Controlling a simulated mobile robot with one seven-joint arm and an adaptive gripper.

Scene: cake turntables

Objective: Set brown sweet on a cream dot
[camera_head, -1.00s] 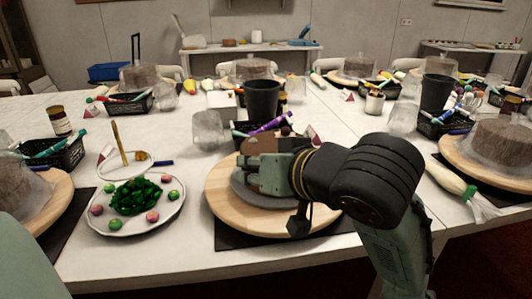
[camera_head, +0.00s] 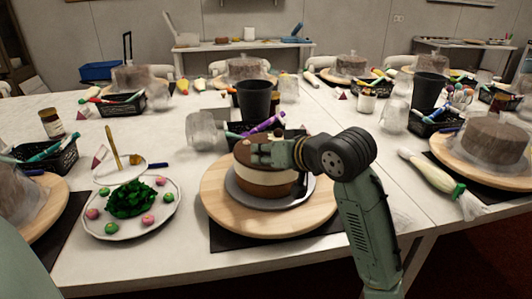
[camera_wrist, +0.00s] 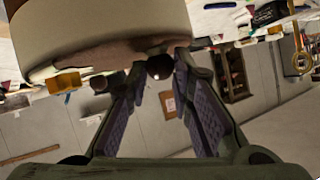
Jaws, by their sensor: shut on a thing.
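A round brown cake with a pale cream band (camera_head: 262,178) stands on a grey disc on a wooden turntable (camera_head: 222,212). My gripper (camera_head: 262,154) reaches in from the right at the top of the cake. In the wrist view, a round dark brown sweet (camera_wrist: 160,67) sits between my two fingertips, close to the cake's top surface (camera_wrist: 110,55). I cannot tell whether it touches the cake. A second dark ball (camera_wrist: 98,84) shows at the cake top, left of the fingers. The cream dots cannot be clearly made out; the gripper hides part of the cake top.
A plate (camera_head: 104,232) with green leaves and coloured sweets lies left of the turntable. A black cup (camera_head: 257,101) and a basket of pens stand behind the cake. A piping bag (camera_head: 432,176) lies to the right. A clear plastic tub (camera_head: 208,131) stands behind left.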

